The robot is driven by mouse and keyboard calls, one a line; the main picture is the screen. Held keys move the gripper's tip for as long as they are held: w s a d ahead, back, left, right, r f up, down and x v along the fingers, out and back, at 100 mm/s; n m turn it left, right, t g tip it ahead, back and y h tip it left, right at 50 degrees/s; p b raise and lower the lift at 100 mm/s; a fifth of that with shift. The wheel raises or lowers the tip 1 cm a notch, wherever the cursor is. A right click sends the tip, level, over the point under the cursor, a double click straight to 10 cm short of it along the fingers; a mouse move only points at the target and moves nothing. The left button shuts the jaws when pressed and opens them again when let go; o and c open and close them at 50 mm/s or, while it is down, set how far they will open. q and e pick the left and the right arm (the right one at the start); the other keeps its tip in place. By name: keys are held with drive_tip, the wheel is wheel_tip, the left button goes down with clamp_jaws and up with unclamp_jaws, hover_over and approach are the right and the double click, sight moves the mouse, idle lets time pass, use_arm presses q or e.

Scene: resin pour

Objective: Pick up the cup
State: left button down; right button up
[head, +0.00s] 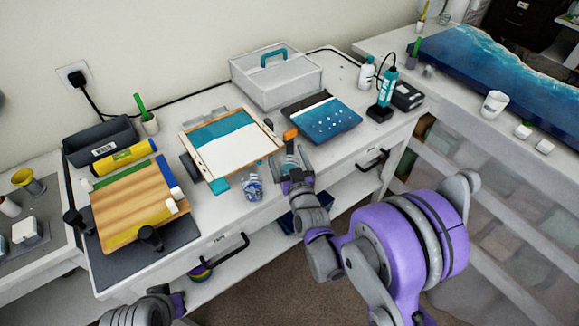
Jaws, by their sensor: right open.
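A clear cup with blue in it (252,187) stands upright near the front edge of the white desk. A white cup (494,104) stands on the right-hand bench, far from both grippers. My right gripper (287,154) is open, just right of the clear cup and apart from it, over the desk's front part. An orange-topped item (290,135) shows at its tip; I cannot tell whether it touches. Part of my left arm shows at the bottom left, but its gripper does not show.
A board with teal and white paint (225,150) lies behind the clear cup. A blue panel (322,120) lies behind the gripper. A wooden board (132,197) is at left, a white box (277,85) at the back. Drawer handles (228,258) stick out below the desk.

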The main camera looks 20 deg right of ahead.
drive_tip(key=shift+s, duration=0.2)
drive_tip(key=shift+c, duration=0.7)
drive_tip(key=c, duration=1.2)
drive_tip(key=s+b, duration=0.3)
drive_tip(key=s, duration=1.5)
drive_tip(key=shift+d, duration=0.1)
drive_tip(key=shift+r, duration=0.1)
wheel_tip(320, 180, up, 5)
drive_tip(key=p, duration=0.4)
drive_tip(key=shift+w, duration=0.1)
